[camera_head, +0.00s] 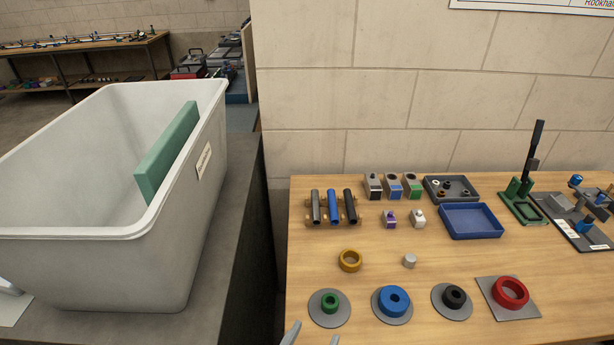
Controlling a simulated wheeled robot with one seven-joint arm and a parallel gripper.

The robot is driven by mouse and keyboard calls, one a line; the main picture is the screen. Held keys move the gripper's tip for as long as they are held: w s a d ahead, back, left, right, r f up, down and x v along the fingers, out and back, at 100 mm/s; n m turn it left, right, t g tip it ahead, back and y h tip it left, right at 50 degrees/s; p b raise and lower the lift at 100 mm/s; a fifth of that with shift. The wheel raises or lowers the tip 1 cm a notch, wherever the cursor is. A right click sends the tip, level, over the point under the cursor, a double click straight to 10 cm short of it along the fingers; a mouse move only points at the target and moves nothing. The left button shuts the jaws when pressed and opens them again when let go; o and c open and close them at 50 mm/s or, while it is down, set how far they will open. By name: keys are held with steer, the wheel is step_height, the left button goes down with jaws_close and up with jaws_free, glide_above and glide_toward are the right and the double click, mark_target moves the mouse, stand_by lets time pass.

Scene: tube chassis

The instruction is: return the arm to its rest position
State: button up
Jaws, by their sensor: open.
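My gripper (312,339) shows only as two pale fingertips at the bottom edge, near the left front of the wooden table (390,280). The fingertips are apart, with nothing seen between them. Just beyond the fingertips, a green ring (330,301) sits on a round grey plate (325,318).
Further right stand a blue ring (395,299), a black ring (454,296) and a red ring (511,292) on plates. A gold ring (350,261) lies behind, near three tubes (333,206) and a blue tray (469,221). A large white bin (110,270) stands left; a block wall (430,100) backs the table.

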steer(key=s+a+n+t+y, duration=0.1)
steer(key=s+a+n+y, duration=0.1)
steer(key=a+n+y, duration=0.6)
steer(key=s+d+r+m+h, duration=0.1)
steer(key=s+d+r, duration=0.1)
steer(key=s+d, duration=0.9)
steer(key=s+d+r+m+t+h, duration=0.1)
steer(key=s+d+r+m+h, duration=0.1)
steer(key=s+d, duration=1)
steer(key=d, duration=0.3)
steer(key=shift+d+r+m, duration=0.2)
steer(key=shift+r+m, duration=0.1)
steer(key=shift+r, duration=0.05)
